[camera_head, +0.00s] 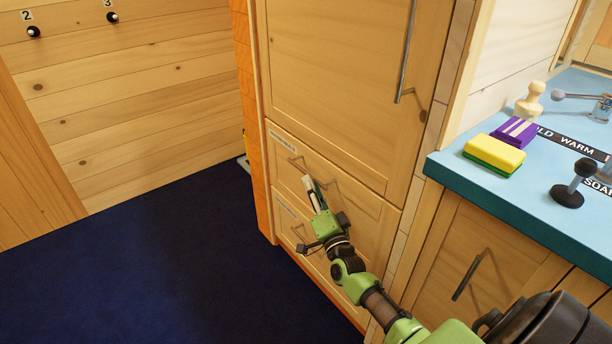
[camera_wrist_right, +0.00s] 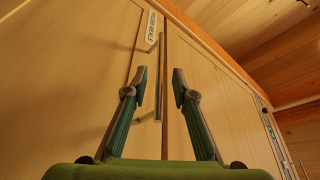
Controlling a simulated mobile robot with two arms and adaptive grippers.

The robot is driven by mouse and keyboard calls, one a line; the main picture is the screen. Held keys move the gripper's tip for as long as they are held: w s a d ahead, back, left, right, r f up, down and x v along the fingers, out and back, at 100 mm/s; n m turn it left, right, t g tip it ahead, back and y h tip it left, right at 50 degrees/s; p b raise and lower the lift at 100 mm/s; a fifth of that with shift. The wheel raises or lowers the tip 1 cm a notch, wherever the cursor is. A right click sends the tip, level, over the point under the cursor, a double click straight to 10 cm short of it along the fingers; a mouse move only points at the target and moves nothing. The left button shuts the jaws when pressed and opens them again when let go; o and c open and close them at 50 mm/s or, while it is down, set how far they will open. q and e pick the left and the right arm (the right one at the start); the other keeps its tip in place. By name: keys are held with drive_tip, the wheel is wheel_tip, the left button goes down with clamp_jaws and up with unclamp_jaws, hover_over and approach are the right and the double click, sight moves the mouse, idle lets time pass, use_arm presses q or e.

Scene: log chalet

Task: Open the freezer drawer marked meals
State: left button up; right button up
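The upper freezer drawer (camera_head: 372,212) is a shut light wood front below a tall door. Its white label (camera_head: 283,142) is too small to read there; in the right wrist view the label (camera_wrist_right: 152,28) is turned sideways and seems to say meals. A thin grey bar handle (camera_head: 297,161) is on this drawer. My right gripper (camera_head: 314,190) is just in front of the drawer, near the handle. In the right wrist view its two fingers are spread, with the handle (camera_wrist_right: 159,85) seen between them; contact cannot be told. My left gripper is not in view.
A lower drawer (camera_head: 285,228) with its own label and handle is shut beneath. The tall door (camera_head: 345,80) above is shut. A blue counter (camera_head: 450,170) on the right carries a yellow-green sponge (camera_head: 494,154), a purple item and fittings. Dark blue floor (camera_head: 150,270) is clear on the left.

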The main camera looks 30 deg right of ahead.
sight(306, 173)
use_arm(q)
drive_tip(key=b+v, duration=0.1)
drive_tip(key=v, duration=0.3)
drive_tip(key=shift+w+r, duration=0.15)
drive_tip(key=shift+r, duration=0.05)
use_arm(e)
drive_tip(key=x, duration=0.5)
drive_tip(key=shift+w+d, duration=0.1)
drive_tip(key=shift+w, duration=0.25)
clamp_jaws()
